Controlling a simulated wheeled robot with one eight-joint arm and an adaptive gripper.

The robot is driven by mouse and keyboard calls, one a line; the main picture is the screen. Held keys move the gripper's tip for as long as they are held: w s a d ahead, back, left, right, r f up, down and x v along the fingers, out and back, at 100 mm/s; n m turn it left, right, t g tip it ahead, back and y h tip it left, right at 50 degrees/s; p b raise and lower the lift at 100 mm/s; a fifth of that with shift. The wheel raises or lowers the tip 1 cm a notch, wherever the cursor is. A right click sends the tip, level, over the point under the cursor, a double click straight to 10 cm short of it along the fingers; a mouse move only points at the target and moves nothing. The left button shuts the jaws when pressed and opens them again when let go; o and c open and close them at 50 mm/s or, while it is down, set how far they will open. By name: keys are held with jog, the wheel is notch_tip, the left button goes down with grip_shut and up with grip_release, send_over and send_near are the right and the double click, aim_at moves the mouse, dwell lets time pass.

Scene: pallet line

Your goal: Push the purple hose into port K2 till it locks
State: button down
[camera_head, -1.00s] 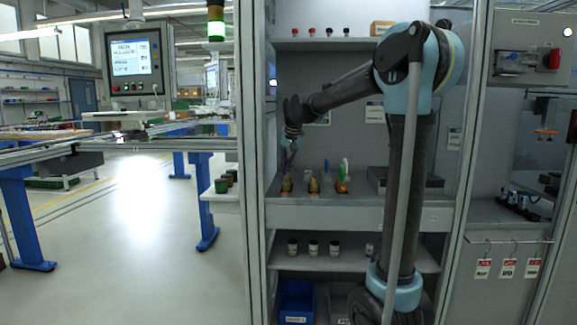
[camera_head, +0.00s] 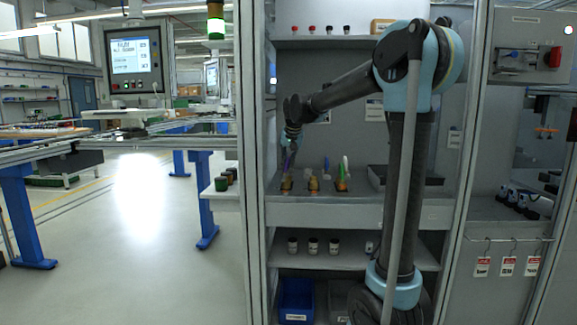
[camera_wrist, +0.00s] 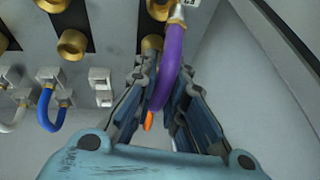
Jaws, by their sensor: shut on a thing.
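The purple hose (camera_wrist: 172,62) hangs in a curve between the fingers of my gripper (camera_wrist: 158,103) in the wrist view. An orange tip (camera_wrist: 148,121) shows at its lower end, and a pale tag (camera_wrist: 190,3) sits by its upper end. My gripper is shut on the hose. Brass ports show beyond it: one just behind the fingers (camera_wrist: 151,44), one to the left (camera_wrist: 72,44) and others at the top edge. I cannot read which is K2, nor tell whether the hose is seated in a port. In the head view the gripper (camera_head: 291,150) is over the left brass fitting (camera_head: 286,186).
A blue hose (camera_wrist: 45,108) and a white hose curve from small fittings left of the gripper. In the head view more brass fittings (camera_head: 313,184) with upright hoses stand to the right, near a dark tray (camera_head: 405,178). A cabinet post (camera_head: 256,160) stands close on the left.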

jog(key=shift+s+f, duration=0.1)
jog(key=shift+f, duration=0.65)
dwell(0.7)
jog(key=c, duration=1.6)
grip_release()
jog(key=shift+o, duration=0.2)
